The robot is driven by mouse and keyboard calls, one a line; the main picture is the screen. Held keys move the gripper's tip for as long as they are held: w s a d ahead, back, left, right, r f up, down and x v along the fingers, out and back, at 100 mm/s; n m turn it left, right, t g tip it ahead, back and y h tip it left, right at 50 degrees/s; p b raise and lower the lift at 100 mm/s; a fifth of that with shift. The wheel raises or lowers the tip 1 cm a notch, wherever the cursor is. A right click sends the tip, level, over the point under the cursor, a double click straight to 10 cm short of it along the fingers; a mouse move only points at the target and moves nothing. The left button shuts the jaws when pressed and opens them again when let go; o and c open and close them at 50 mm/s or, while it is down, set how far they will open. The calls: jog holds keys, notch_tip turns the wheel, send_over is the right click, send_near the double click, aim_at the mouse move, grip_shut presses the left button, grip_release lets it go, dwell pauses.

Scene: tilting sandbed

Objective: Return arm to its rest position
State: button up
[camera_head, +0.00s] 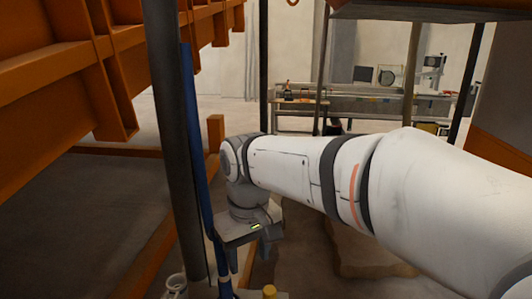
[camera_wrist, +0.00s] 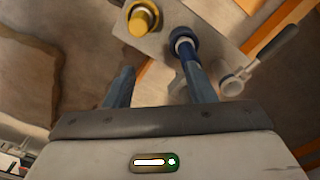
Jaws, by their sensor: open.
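My gripper (camera_head: 250,264) points downward in the head view, at the end of my white arm, which reaches in from the right. In the wrist view its two dark blue-grey fingers (camera_wrist: 158,78) are spread apart, with nothing held between them. A grey lever handle (camera_wrist: 262,60) lies to the right of the fingers.
A dark upright post (camera_head: 172,130) and a thin blue pole (camera_head: 195,150) stand just left of my gripper. A large orange steel frame (camera_head: 60,60) fills the upper left. A workbench (camera_head: 350,105) with equipment stands at the back. Brown blocky forms (camera_wrist: 25,75) lie on the wrist view's left.

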jog(key=s+d+f+m, duration=0.2)
jog(key=d, duration=0.4)
jog(key=s+d+f+m+t+p, duration=0.1)
jog(key=s+d+f+m, duration=0.1)
jog(key=d, duration=0.5)
jog(key=s+d+f+m+t, duration=0.1)
jog(key=s+d+m, duration=0.1)
jog(key=d, duration=0.5)
jog(key=shift+s+f+m+p, duration=0.3)
jog(key=shift+s+f+m, duration=0.1)
jog(key=shift+s, duration=0.5)
jog(key=shift+c, duration=1.2)
jog(key=shift+d, duration=0.1)
jog(key=shift+c, duration=0.3)
